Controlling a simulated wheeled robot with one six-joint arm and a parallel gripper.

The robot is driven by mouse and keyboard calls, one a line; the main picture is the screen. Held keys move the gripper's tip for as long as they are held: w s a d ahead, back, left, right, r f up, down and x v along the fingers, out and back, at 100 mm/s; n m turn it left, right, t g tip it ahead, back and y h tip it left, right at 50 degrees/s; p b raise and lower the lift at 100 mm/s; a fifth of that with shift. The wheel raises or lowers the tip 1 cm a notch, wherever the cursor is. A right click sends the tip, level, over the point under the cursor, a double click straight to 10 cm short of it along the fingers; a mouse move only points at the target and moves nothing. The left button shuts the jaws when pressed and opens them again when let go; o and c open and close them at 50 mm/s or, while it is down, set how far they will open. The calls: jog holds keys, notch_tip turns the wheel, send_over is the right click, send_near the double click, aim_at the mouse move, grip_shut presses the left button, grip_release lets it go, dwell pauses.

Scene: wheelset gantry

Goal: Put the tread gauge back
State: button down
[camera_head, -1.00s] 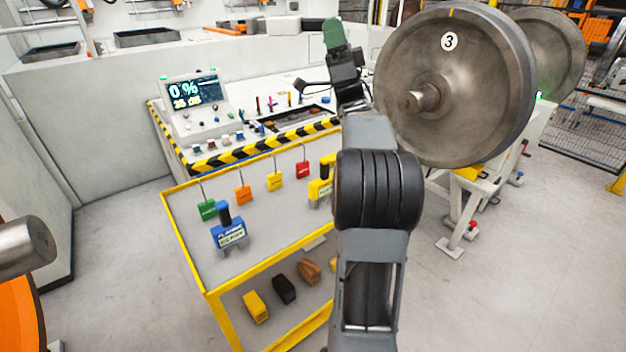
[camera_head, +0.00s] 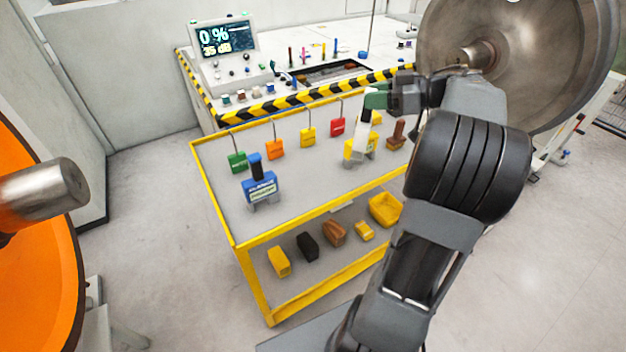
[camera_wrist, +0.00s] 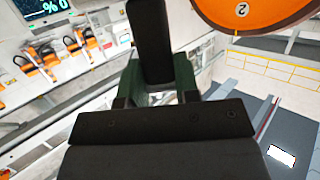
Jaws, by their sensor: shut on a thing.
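My gripper (camera_head: 388,98) is shut on a green-and-pale tool, which I take to be the tread gauge (camera_head: 375,99); no label on it is readable. Its pale part slants down over the back right of the yellow-framed cart. In the wrist view the gauge (camera_wrist: 155,40) shows as a dark upright bar with a green part between the fingers. I cannot tell whether it touches anything below. A blue gauge (camera_head: 260,188) stands at the cart's front left. A yellow gauge (camera_head: 358,147) stands just below the held tool in the picture.
Green, orange, yellow and red tags (camera_head: 337,127) line the cart's (camera_head: 215,205) back edge. A brown stamp-like piece (camera_head: 396,136) stands right of the yellow gauge. Blocks and a yellow bin (camera_head: 386,209) sit below. A large wheel (camera_head: 530,60) is close behind my arm. The middle top is clear.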

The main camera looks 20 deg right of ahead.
jog(key=shift+s+f, duration=0.25)
jog(key=shift+f, duration=0.3)
jog(key=shift+w+a+f+g, duration=0.1)
jog(key=shift+a+f+g, duration=0.15)
jog(key=shift+f+g, duration=0.15)
jog(key=w+a+f+b, duration=0.1)
jog(key=w+a+f, duration=0.8)
jog(key=f, duration=0.3)
jog(key=shift+w+a+f, duration=0.15)
jog(key=shift+f, duration=0.15)
jog(key=c, duration=0.9)
grip_release()
jog(key=shift+o, duration=0.3)
